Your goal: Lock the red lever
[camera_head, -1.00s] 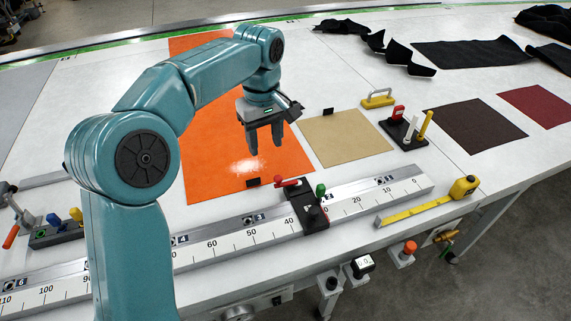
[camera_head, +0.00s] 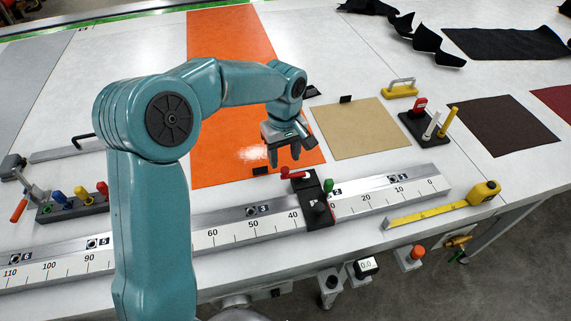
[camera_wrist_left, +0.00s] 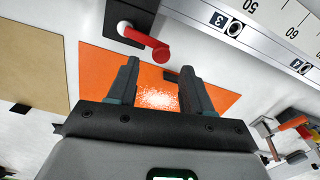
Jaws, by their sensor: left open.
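The red lever (camera_head: 297,174) sits on top of a black slider block (camera_head: 319,204) that straddles the silver ruler rail. It points left from its pivot. In the left wrist view the red lever (camera_wrist_left: 158,50) shows just beyond the fingertips, with its black block (camera_wrist_left: 128,18) behind it. My left gripper (camera_head: 284,157) is open and empty, above the orange sheet just behind the lever. Its two fingers also show apart in the left wrist view (camera_wrist_left: 159,76), not touching the lever. My right gripper is not in view.
The ruler rail (camera_head: 230,225) runs along the table's front. A green knob (camera_head: 327,186) stands close beside the lever. A yellow tape measure (camera_head: 484,195) lies at right, near a black holder (camera_head: 425,130) with upright handles. Orange (camera_head: 232,40) and tan (camera_head: 360,128) sheets lie flat behind.

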